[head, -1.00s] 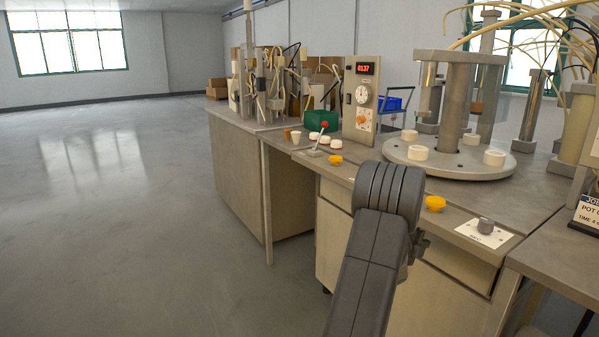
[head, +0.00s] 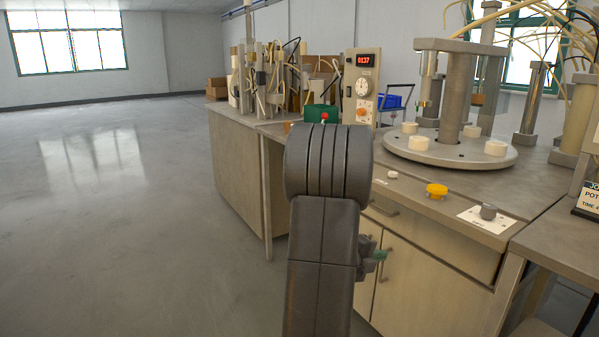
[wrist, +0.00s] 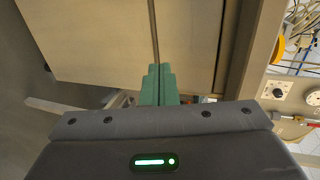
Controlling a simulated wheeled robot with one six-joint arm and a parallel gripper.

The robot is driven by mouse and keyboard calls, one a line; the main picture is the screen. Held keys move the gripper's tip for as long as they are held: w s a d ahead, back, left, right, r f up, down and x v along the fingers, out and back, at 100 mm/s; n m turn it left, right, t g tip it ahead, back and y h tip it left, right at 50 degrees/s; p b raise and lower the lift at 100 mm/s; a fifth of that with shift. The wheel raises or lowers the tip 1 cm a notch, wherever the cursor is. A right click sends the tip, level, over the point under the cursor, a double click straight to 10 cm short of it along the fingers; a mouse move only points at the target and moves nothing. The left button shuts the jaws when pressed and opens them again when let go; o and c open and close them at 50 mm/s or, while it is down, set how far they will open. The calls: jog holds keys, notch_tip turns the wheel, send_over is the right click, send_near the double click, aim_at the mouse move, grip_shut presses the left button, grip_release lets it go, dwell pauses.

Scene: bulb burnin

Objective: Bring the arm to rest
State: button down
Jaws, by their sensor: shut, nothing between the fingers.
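My gripper (wrist: 158,85) shows in the wrist view as two green fingers pressed together, with nothing between them. They point towards a beige cabinet front (wrist: 100,40), which also shows in the head view (head: 420,285). In the head view my dark grey arm rises in the lower middle, and only a small green tip of the gripper (head: 381,256) shows at its right side. It is below the bench top, in front of the cabinet doors. The rest of the gripper is hidden behind the arm.
A green box (head: 321,113) stands behind. The floor (head: 110,230) to the left is clear.

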jog(key=s+a, duration=0.5)
jog(key=a, duration=0.3)
jog(key=shift+p, duration=0.3)
